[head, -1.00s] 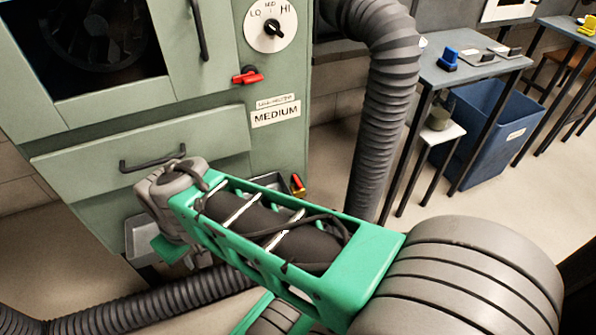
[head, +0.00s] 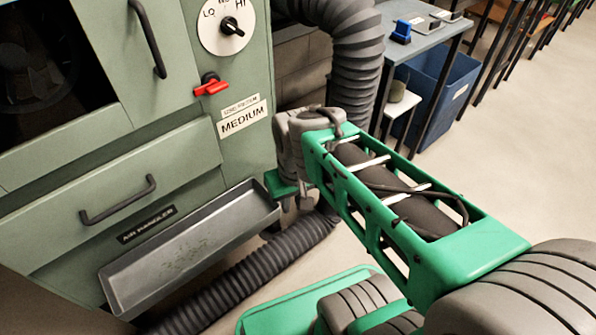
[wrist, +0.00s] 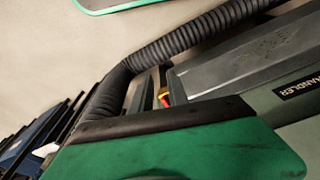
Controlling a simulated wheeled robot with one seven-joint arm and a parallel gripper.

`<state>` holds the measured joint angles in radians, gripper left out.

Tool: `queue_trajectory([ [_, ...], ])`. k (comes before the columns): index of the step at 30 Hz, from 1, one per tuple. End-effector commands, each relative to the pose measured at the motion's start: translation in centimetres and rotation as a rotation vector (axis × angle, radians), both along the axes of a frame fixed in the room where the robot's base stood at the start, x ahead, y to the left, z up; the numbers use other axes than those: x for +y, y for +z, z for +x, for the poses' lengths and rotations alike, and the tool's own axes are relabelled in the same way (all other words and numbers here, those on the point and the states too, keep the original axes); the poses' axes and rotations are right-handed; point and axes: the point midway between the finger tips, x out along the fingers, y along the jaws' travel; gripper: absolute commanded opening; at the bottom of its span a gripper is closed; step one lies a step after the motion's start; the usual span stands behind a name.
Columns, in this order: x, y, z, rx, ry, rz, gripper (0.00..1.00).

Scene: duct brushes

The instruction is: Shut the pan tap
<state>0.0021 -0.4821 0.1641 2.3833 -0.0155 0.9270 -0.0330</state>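The pan tap, a small red and yellow handle (wrist: 165,98), shows in the wrist view at the near end of the grey pan, just beyond the black edge of my gripper. In the head view the tap is hidden behind my arm. The pan (head: 190,250) is a long shallow metal tray low on the front of the green air handler; it also shows in the wrist view (wrist: 245,58). My gripper (head: 298,196) points down off the pan's right end. A green part of it fills the bottom of the wrist view. Its finger gap is not visible.
A red lever (head: 211,86) and a dial (head: 229,28) are on the cabinet panel above. A black ribbed hose (head: 250,270) runs along the floor below the pan. A table (head: 425,45) and blue bin (head: 440,85) stand at the right.

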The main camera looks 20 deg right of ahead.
Motion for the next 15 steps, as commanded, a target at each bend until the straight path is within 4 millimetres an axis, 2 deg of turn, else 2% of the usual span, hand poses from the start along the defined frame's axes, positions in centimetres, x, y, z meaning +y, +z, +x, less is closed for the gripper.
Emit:
queue_trajectory([
  [1, 0.0, 1.3, 1.9, 0.022, 0.031, -0.005, 0.2],
  [3, 0.0, 1.9, 5.0, 0.056, 0.089, -0.013, 0.2],
  [6, 0.0, 1.5, 9.2, 0.104, 0.171, -0.022, 0.2],
  [9, -0.1, 0.5, 12.2, 0.135, 0.233, -0.026, 0.2],
  [12, -0.2, -0.6, 13.6, 0.15, 0.264, -0.028, 0.2],
  [15, -0.2, -1.9, 13.9, 0.153, 0.272, -0.029, 0.2],
])
